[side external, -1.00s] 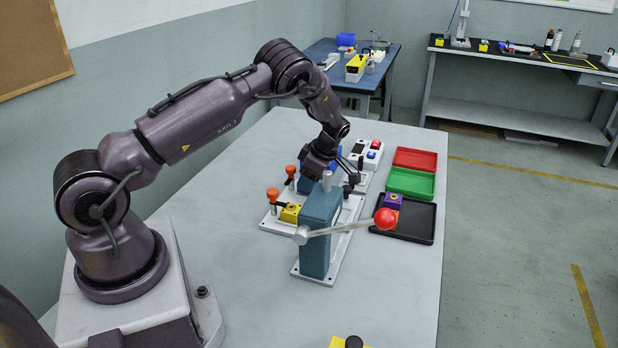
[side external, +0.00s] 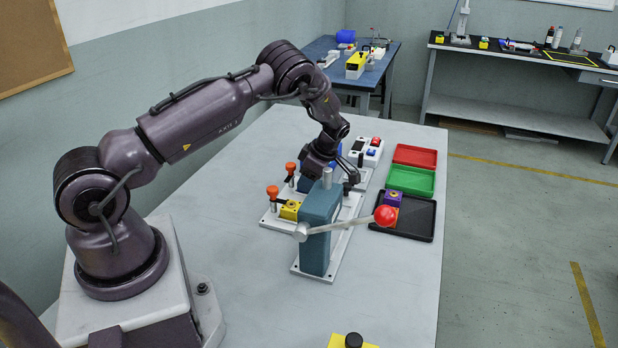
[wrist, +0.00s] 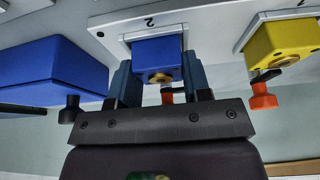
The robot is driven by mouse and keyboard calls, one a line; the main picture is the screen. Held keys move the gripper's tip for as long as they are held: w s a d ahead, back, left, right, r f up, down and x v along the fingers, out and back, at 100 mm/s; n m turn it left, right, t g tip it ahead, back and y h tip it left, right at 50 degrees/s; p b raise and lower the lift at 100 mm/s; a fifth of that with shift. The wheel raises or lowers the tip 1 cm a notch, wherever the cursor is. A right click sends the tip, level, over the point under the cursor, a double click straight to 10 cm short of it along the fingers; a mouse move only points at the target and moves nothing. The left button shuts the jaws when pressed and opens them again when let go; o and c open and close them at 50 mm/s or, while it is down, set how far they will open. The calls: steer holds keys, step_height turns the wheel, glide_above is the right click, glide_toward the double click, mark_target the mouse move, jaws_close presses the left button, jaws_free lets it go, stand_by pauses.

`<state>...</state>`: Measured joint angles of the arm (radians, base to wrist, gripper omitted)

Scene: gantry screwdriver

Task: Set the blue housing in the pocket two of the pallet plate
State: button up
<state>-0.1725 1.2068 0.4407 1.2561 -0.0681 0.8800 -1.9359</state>
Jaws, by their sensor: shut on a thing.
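My gripper (wrist: 160,82) is shut on the blue housing (wrist: 160,55), with one finger on each of its sides in the wrist view. The housing has a brass-coloured round part on its face. It is at the light-framed pocket two (wrist: 126,42), next to the printed "2" on the pallet plate (wrist: 215,18). I cannot tell whether it is fully seated. In the side view the plate (side external: 268,222) shows beside the teal post, and my gripper is behind that post, which hides the housing.
A yellow housing (wrist: 280,45) sits at the neighbouring pocket by an orange-tipped clamp (wrist: 263,97). A large blue block (wrist: 50,75) is on the other side. The teal post (side external: 318,235) has a red-knobbed lever (side external: 385,215). Red, green and black trays stand right.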

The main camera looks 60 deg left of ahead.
steer(key=o, duration=1.3)
steer(key=shift+c, duration=0.2)
steer(key=shift+r, duration=0.1)
steer(key=shift+r, duration=3.9)
